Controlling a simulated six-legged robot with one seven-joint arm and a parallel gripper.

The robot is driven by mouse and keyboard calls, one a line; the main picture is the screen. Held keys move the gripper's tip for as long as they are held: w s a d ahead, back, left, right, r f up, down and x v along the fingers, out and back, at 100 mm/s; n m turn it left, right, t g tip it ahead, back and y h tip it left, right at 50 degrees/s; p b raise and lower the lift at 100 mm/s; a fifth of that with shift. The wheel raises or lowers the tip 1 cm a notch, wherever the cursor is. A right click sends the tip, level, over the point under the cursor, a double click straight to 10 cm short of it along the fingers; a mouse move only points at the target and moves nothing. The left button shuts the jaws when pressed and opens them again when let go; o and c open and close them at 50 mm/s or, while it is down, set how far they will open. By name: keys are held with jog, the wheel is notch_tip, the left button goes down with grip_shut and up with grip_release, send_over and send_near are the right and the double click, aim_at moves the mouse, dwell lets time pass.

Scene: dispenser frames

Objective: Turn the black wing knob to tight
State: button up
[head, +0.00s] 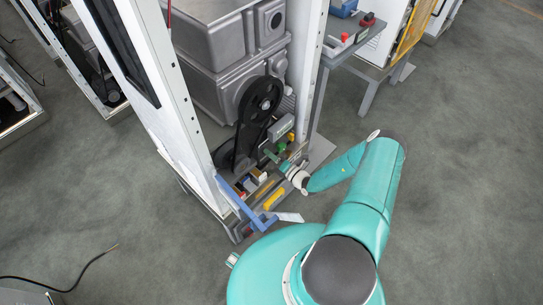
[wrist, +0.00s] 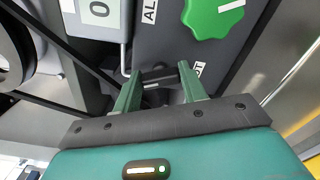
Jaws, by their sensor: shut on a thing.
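The black wing knob (wrist: 160,73) shows in the wrist view as a dark bar between my gripper's two green fingers. My gripper (wrist: 159,80) is shut on it, one finger at each end of the bar. A white label partly shows to the right of the right finger, with only its last letters readable. The fingers hide much of the knob and its surroundings, so I cannot tell its setting. In the head view my gripper (head: 272,157) reaches into the lower part of the dispenser frame; the knob is too small to make out there.
A green lobed knob (wrist: 213,15) sits just above and right of the fingers. A grey box marked 0 (wrist: 100,12) is at upper left. A black belt guard with a wheel (head: 258,105) stands close by. A blue bar (head: 240,200) and a yellow piece (head: 273,198) are low in front.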

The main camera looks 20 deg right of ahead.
jog(key=m, duration=0.4)
jog(key=shift+f+m, duration=0.1)
jog(key=shift+m, duration=0.2)
dwell(0.3)
jog(key=o, duration=1)
jog(key=v, duration=1.4)
jog(key=shift+w, duration=0.1)
